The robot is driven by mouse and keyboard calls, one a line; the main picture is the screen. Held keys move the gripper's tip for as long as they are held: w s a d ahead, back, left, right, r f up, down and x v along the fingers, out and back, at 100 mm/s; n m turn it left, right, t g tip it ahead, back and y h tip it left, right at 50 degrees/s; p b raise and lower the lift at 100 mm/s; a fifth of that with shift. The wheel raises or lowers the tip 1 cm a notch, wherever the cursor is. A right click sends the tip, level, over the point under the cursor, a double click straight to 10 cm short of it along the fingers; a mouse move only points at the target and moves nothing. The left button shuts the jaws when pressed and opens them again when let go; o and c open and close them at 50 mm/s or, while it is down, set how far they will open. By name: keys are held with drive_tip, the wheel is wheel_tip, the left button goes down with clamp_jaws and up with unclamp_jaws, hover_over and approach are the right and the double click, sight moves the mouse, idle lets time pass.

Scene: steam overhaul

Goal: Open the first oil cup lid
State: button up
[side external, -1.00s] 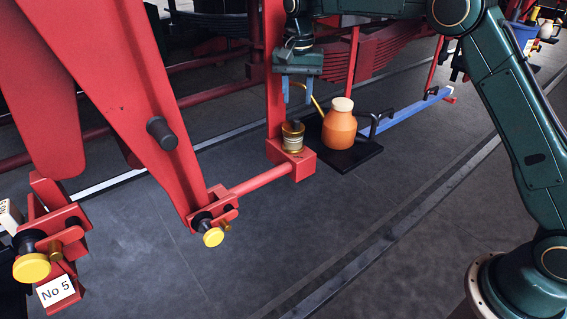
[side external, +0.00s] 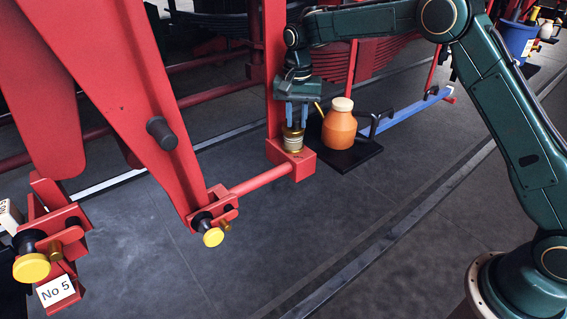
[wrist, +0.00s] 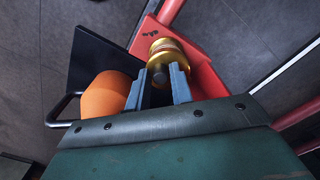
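The oil cup (side external: 293,141), a brass cup with a pale band, stands upright on a red block. Its brass top also shows in the wrist view (wrist: 168,48), just beyond my fingertips. My gripper (side external: 297,124) points down over the cup, with its two blue fingers at the height of the cup's top. In the wrist view my gripper (wrist: 163,72) has a visible gap between its fingers, with a small dark round knob (wrist: 160,79) in it. The fingers look apart from the knob. The fingers partly hide the lid, which looks closed.
An orange jar (side external: 339,127) with a cream cap stands close to the right, on a black tray (side external: 365,157) with a handle. A red upright (side external: 275,80) rises just behind the cup. A red rod (side external: 262,180) runs forward left. The floor in front is clear.

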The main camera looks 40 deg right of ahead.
sight(295, 120)
clamp_jaws()
drive_tip(key=shift+w+r+g, duration=0.3)
drive_tip(key=shift+w+g, duration=0.05)
drive_tip(key=shift+g, duration=0.45)
drive_tip(key=shift+o, duration=2.2)
unclamp_jaws()
drive_tip(key=shift+r, duration=0.15)
drive_tip(key=shift+w+r, duration=0.15)
drive_tip(key=shift+r, duration=0.55)
drive_tip(key=shift+w+r, duration=0.1)
drive_tip(key=shift+r, duration=0.55)
wheel_tip(295, 120, up, 7)
